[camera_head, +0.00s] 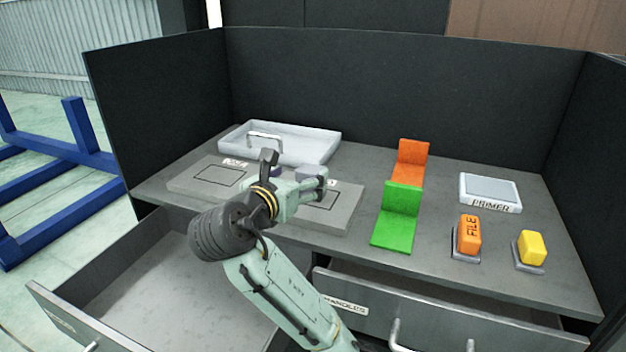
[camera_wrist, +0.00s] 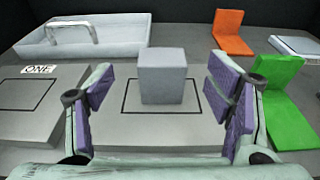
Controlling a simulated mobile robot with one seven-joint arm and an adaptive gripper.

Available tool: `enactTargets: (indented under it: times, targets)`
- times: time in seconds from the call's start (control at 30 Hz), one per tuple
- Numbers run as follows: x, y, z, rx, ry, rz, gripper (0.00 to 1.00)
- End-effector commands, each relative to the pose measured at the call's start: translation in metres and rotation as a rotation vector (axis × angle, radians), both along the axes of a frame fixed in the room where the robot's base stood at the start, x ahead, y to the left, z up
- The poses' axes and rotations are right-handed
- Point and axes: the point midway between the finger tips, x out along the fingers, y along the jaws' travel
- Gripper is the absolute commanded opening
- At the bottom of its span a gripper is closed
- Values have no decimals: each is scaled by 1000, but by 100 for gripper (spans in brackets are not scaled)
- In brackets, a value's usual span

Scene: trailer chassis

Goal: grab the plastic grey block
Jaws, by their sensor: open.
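The plastic grey block (camera_wrist: 164,78) is a small light-grey cube in the wrist view. It stands on a flat grey pad (camera_wrist: 119,124), within a black outlined square. My gripper (camera_wrist: 166,105) is open, with purple-lined fingers to the left and right of the block. The block is between the fingers in the picture and apart from both. In the head view, my gripper (camera_head: 290,185) is over the pad (camera_head: 352,212) and mostly hides the block.
A grey tray with a metal handle (camera_head: 322,142) stands behind. Green (camera_head: 398,222) and orange (camera_head: 411,160) angled pieces, a primer box (camera_head: 490,193), an orange file block (camera_head: 469,235) and a yellow block (camera_head: 532,248) stand right. Open drawers (camera_head: 160,295) are in front; dark panels enclose the bench.

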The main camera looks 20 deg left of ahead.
Motion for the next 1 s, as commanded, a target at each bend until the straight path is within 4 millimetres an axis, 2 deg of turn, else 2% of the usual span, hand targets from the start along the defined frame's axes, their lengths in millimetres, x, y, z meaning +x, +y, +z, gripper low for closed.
enactTargets:
  times: [0.1, 0.27, 0.5, 0.6, 0.87, 1.0]
  targets:
    - [14, -1, -3, 1, 2, -2, 73]
    - [25, -2, -6, 2, 2, -2, 73]
    - [58, -6, -16, 1, 2, -1, 73]
    - [66, -6, -18, 2, 0, 0, 73]
    - [69, -6, -19, 2, -1, 1, 73]
    - [68, -5, -19, 2, -1, 1, 64]
